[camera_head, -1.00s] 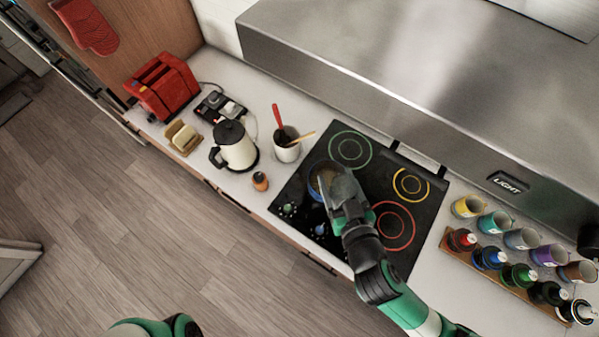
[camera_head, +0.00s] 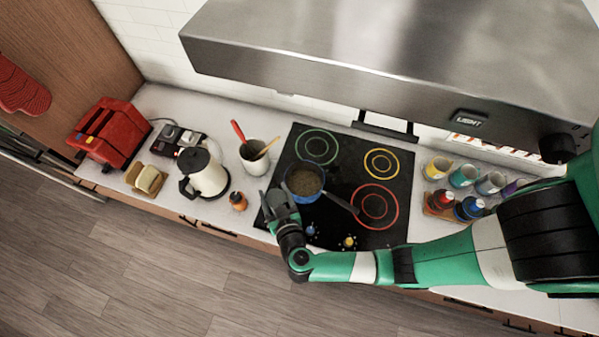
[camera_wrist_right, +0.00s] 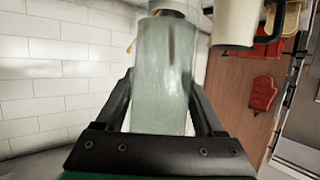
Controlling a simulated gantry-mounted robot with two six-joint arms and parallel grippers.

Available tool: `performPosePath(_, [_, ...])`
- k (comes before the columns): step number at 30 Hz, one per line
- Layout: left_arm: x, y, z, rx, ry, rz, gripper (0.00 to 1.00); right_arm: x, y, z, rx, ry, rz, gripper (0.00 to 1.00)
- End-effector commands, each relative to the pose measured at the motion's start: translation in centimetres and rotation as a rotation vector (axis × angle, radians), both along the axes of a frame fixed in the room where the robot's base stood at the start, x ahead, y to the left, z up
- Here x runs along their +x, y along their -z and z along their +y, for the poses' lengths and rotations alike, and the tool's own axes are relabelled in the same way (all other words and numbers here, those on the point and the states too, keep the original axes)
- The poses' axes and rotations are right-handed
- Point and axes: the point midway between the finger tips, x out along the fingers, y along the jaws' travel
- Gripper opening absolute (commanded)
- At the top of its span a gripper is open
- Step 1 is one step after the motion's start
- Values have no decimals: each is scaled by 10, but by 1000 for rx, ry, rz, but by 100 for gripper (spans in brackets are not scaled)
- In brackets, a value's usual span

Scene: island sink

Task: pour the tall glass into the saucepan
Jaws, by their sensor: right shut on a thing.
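The blue saucepan (camera_head: 318,195) sits on the black cooktop, with brown contents inside and its dark handle pointing lower right. My right gripper (camera_head: 277,202) is just left of and in front of the saucepan, at the cooktop's left front edge. In the right wrist view, the tall glass (camera_wrist_right: 160,80), pale and see-through, stands between its two fingers, which are shut on it. In the head view the glass is hardly made out at the gripper. I cannot tell its tilt or how full it is. My left gripper is out of view.
Left of the cooktop (camera_head: 335,225) are a utensil crock (camera_head: 254,163), a small orange-brown bottle (camera_head: 238,201), a white kettle (camera_head: 207,176), a butter dish (camera_head: 147,180) and a red toaster (camera_head: 109,134). Cups (camera_head: 463,175) and bottles stand right. The steel hood (camera_head: 380,50) overhangs the back.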

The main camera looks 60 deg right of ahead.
Motion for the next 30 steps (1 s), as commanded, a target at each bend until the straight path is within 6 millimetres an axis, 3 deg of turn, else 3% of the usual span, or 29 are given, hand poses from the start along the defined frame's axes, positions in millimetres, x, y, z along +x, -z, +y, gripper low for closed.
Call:
performPosePath(3, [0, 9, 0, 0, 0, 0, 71, 6, 26, -11, -2, 79, 1, 3])
performPosePath(13, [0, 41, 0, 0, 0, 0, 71, 25, 86, -46, 0, 281, -1, 3])
performPosePath(21, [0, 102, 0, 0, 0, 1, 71, 49, 139, -81, 2, 421, -3, 3])
performPosePath(30, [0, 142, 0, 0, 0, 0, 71, 65, 162, -97, 2, 466, -2, 3])
